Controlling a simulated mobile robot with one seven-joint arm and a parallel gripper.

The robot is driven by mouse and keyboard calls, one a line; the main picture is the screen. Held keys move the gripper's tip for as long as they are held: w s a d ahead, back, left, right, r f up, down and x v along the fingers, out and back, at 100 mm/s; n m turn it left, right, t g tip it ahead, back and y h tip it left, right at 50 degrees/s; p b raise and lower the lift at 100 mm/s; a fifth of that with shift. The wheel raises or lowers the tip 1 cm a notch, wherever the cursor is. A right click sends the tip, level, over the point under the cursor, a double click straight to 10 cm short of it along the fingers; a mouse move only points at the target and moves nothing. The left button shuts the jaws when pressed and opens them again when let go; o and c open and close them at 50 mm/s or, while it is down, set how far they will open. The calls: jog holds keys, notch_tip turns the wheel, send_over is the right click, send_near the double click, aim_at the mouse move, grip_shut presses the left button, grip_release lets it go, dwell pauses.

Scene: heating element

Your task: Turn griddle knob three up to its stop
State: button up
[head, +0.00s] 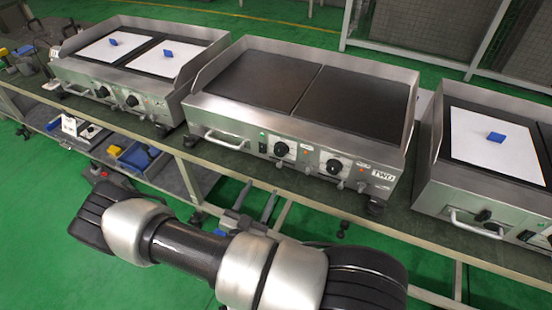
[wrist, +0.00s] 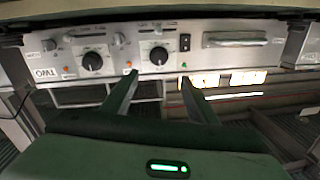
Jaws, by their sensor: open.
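The middle griddle (head: 285,125) has a steel front panel labelled TWO with two black knobs. Its left knob (head: 281,149) and right knob (head: 333,166) show in the head view. The wrist view shows this panel upside down, so the left knob (wrist: 159,55) appears on the right and the other knob (wrist: 92,62) on the left. No knob number is readable, and the exact pointer angles are too small to tell. My gripper (wrist: 158,79) is open and empty, its fingertips apart, in line with the left knob and not visibly touching it.
Another griddle (head: 140,83) stands at the left and one (head: 460,185) at the right, both with white sheets and blue blocks on top. The bench shelf below holds a blue tray (head: 137,156).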

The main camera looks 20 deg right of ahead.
aim_at(279, 154)
jog(key=x, duration=1.6)
jog(key=shift+d+b, duration=0.1)
jog(key=shift+b, duration=0.2)
jog(key=c, duration=1)
jog(key=shift+c, duration=0.2)
